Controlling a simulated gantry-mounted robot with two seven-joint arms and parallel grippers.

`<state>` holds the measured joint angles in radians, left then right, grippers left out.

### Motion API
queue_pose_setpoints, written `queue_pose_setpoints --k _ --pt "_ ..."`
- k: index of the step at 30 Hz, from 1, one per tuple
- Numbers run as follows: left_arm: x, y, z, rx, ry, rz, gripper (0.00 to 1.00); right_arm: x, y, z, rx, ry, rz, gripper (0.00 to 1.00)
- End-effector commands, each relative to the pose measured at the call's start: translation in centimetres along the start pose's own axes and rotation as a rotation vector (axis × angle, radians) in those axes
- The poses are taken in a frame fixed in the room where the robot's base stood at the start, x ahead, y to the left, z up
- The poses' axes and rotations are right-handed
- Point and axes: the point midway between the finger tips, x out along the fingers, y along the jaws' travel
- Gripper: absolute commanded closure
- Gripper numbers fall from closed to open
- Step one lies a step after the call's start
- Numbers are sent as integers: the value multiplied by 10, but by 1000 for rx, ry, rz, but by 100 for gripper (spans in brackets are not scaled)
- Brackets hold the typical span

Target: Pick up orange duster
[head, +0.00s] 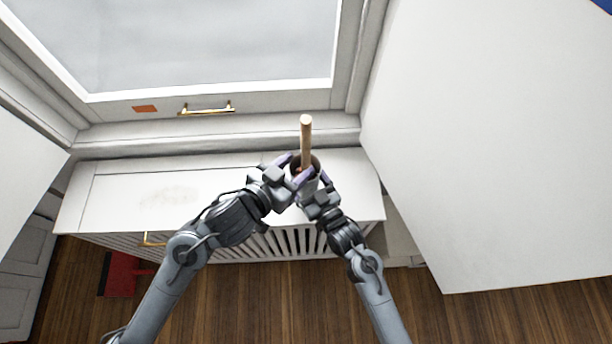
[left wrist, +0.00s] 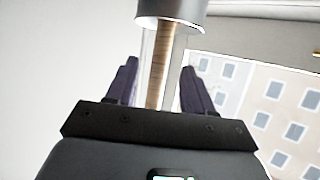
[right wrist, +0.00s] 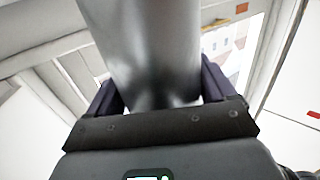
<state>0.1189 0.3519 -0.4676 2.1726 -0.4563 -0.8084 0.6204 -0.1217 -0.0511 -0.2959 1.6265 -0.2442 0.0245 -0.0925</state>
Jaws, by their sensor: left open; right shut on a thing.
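A pale wooden handle (head: 306,140) sticks up out of a grey metal cylinder at the counter's back edge; a tiny orange patch shows low beside it, mostly hidden by my grippers. My left gripper (head: 294,169) is open at the handle. In the left wrist view the handle (left wrist: 160,70) runs between its spread fingers, with gaps on both sides, and a grey round rim (left wrist: 172,14) lies beyond. My right gripper (head: 315,183) is shut on the grey cylinder, which fills the space between its fingers in the right wrist view (right wrist: 150,50). The duster's head is not clearly visible.
The white radiator cover (head: 140,190) has a clear top to the left. A window with a brass handle (head: 207,108) stands behind. A large white panel (head: 480,140) borders the right side. A red object (head: 118,275) lies on the wooden floor at lower left.

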Motion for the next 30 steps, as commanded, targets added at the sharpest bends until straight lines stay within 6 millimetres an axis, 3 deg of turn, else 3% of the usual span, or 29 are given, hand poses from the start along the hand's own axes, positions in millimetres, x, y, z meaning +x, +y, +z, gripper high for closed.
queue_pose_setpoints --k 8,19,29,30 --pt "16 0 -1 0 0 1 48 0 1 1 0 -1 1 50" --pt "58 0 -5 0 0 0 48 0 0 1 0 -2 1 50" --pt "64 0 -4 0 0 0 48 0 1 1 0 -1 1 50" --pt "64 0 -4 0 0 0 52 0 0 1 0 -1 1 50"
